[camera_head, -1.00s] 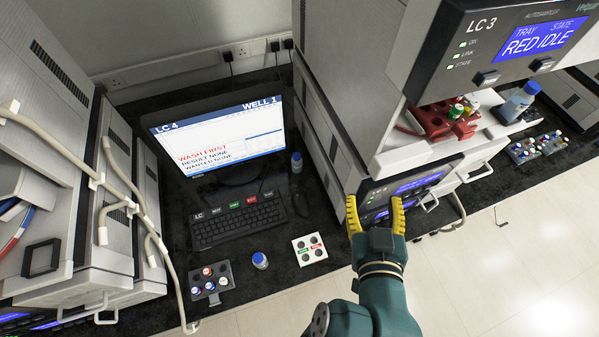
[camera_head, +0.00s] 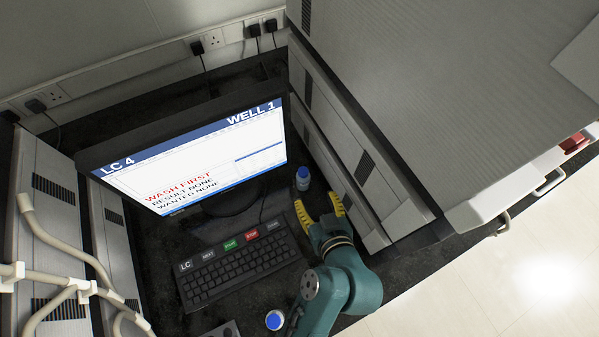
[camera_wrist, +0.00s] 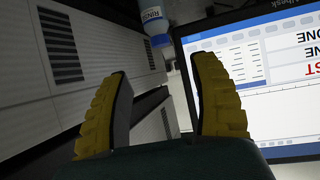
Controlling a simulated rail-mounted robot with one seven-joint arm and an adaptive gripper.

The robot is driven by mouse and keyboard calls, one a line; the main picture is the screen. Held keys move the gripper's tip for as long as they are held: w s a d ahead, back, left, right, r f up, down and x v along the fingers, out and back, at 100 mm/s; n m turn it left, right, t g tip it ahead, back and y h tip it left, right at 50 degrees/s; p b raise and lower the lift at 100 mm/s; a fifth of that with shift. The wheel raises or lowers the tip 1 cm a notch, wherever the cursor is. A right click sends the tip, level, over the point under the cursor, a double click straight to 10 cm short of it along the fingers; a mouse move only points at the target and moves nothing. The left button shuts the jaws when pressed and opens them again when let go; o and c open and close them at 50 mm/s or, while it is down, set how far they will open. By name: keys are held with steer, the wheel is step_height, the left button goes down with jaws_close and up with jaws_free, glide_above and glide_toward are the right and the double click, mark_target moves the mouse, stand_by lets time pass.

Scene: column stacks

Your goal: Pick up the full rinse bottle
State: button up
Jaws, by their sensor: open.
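A small bottle with a blue cap (camera_head: 303,178) stands on the dark bench between the monitor and the right-hand cabinet. In the wrist view it shows upside down at the top, with a blue label reading RINSE (camera_wrist: 152,14), partly cut off by the frame. A second blue-capped bottle (camera_head: 274,320) stands in front of the keyboard, close to my arm. How full either bottle is, I cannot tell. My gripper (camera_head: 319,208) is open and empty, its yellow fingers just nearer than the RINSE bottle and pointing toward it. The fingers (camera_wrist: 163,72) also show in the wrist view, apart from the bottle.
The monitor (camera_head: 200,160) stands left of the RINSE bottle, with the keyboard (camera_head: 240,265) in front of it. A tall grey cabinet (camera_head: 345,150) rises close on the right of my gripper, so the gap there is narrow. Wall sockets and plugs are behind.

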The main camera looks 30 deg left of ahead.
mark_target(304, 173)
steer(key=b+x, duration=0.1)
steer(key=x, duration=0.6)
steer(key=shift+w+a+f, duration=0.1)
steer(key=shift+w+a, duration=0.15)
steer(key=shift+w, duration=0.1)
steer(key=b+x, duration=0.1)
steer(key=x, duration=0.1)
steer(key=b+x, duration=0.1)
steer(key=x, duration=0.2)
steer(key=shift+a+r, duration=0.1)
steer(key=shift+r, duration=0.15)
steer(key=shift+c, duration=0.5)
steer(key=c, duration=0.9)
